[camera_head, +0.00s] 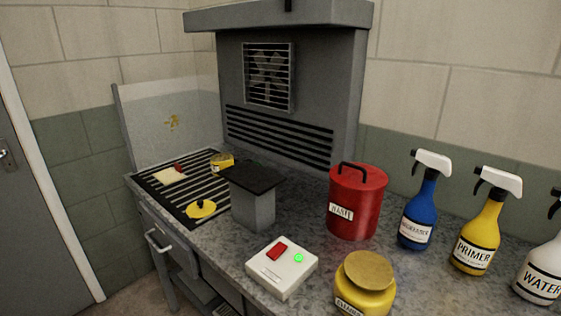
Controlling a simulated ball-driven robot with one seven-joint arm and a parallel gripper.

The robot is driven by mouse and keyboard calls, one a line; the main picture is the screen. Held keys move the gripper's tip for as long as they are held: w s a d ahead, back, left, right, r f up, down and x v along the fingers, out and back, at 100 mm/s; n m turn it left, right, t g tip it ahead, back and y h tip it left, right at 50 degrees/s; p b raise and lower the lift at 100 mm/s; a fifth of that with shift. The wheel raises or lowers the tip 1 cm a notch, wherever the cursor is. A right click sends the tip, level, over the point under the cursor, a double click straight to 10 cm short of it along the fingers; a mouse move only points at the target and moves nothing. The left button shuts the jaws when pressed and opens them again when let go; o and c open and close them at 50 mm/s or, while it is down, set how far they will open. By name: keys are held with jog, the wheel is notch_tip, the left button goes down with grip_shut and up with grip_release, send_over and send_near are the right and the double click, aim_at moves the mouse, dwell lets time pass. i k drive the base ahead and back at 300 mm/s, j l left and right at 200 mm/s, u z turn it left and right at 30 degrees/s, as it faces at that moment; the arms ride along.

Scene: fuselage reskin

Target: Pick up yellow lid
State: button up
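The yellow lid (201,209) lies flat near the front edge of the black slatted grille (163,199), at the left end of the bench. It is a round disc with a small dark knob on top. A yellow tin (222,162) stands farther back on the grille, partly hidden behind a grey block with a dark top. My gripper is not in view.
The grey block (253,210) stands just right of the lid. A white switch box (282,268), yellow jar (365,285), red waste bin (357,205) and spray bottles (419,206) fill the right side. A pale cloth-like piece (169,176) lies on the grille.

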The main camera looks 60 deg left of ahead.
aim_at(199, 209)
jog(key=u, duration=1.9)
